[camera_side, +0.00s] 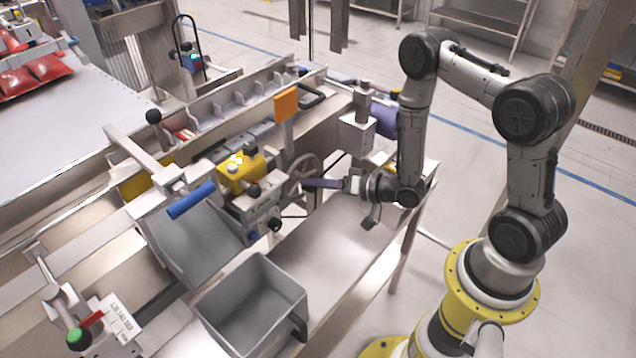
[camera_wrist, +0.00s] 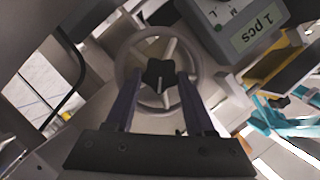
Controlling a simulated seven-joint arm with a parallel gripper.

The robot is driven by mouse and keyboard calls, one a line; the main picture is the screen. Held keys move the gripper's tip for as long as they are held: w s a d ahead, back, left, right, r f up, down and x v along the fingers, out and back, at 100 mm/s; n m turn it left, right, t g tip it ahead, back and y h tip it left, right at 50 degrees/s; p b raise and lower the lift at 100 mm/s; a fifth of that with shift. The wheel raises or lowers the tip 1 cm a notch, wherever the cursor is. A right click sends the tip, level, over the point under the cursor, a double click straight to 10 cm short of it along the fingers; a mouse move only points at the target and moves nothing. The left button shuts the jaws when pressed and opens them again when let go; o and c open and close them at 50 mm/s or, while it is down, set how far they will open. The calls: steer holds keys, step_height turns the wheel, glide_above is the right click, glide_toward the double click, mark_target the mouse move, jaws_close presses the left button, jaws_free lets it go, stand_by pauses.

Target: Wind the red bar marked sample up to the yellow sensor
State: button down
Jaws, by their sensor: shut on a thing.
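In the side view, a small grey handwheel (camera_side: 303,172) stands upright beside the control box with its yellow top. The wheel fills the middle of the wrist view (camera_wrist: 158,32), with a black star knob (camera_wrist: 158,75) at its hub. My gripper (camera_side: 308,184) reaches the wheel from the right. In the wrist view its dark fingers (camera_wrist: 158,84) lie either side of the knob, shut on it. A yellow block (camera_side: 240,170) sits left of the wheel. A red bar (camera_side: 92,319) lies by a white printed plate at the lower left; I cannot read "sample".
A grey open bin (camera_side: 251,305) stands in front on the metal bench. An orange plate (camera_side: 286,103) rises behind the wheel. A blue-handled grey flap (camera_side: 192,201) is to the left. A grey box marked "1 pcs" (camera_wrist: 238,25) sits close to the wheel in the wrist view.

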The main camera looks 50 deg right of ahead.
steer(key=shift+c, duration=1.3)
jaws_free()
steer(key=v, duration=1.4)
steer(key=shift+d, duration=0.1)
